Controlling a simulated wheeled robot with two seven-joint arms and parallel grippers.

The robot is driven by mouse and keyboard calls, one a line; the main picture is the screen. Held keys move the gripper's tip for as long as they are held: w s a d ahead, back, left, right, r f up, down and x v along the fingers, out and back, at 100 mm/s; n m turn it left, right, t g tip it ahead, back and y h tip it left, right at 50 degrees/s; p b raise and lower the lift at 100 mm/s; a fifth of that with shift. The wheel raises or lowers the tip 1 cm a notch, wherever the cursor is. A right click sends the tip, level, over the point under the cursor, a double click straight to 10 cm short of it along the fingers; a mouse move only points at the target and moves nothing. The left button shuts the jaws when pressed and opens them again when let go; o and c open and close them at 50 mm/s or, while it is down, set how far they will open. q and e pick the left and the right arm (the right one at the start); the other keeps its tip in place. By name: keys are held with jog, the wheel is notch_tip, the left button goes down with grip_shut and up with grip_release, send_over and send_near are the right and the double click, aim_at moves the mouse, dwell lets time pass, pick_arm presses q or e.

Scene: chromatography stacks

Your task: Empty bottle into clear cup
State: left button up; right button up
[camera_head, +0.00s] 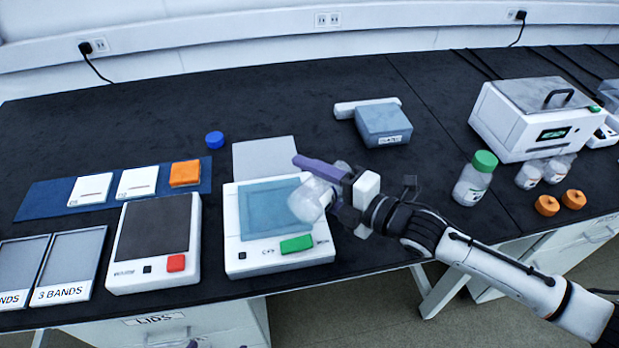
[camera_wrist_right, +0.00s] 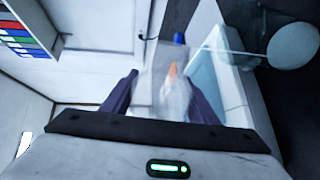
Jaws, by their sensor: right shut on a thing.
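My right gripper (camera_head: 335,187) is shut on a clear, translucent bottle (camera_head: 312,198) and holds it tilted at the right side of the scale with the green button (camera_head: 295,244). In the right wrist view the bottle (camera_wrist_right: 160,90) sits between the purple fingers (camera_wrist_right: 163,95), with something orange showing through it. I see no clear cup that I can tell apart from the bottle; the gripper and bottle cover part of the scale's blue plate (camera_head: 262,210).
A blue cap (camera_head: 214,140) lies behind the scale. A scale with a red button (camera_head: 153,243) stands to the left. A green-capped bottle (camera_head: 474,180), small clear containers (camera_head: 530,174) and orange caps (camera_head: 546,205) stand right.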

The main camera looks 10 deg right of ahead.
jog(key=shift+w+r+m, duration=0.1)
jog(key=shift+r+m, duration=0.05)
jog(key=shift+m, duration=0.35)
jog(key=shift+w+d+m, duration=0.1)
jog(key=shift+d+m, duration=0.1)
jog(key=shift+m, duration=0.3)
jog(key=shift+w+d+m+y, duration=0.15)
jog(key=shift+m+y, duration=0.25)
jog(key=shift+m, duration=0.1)
jog(key=shift+w+d+m+g, duration=0.15)
jog(key=shift+m+g, duration=0.15)
jog(key=shift+m, duration=0.2)
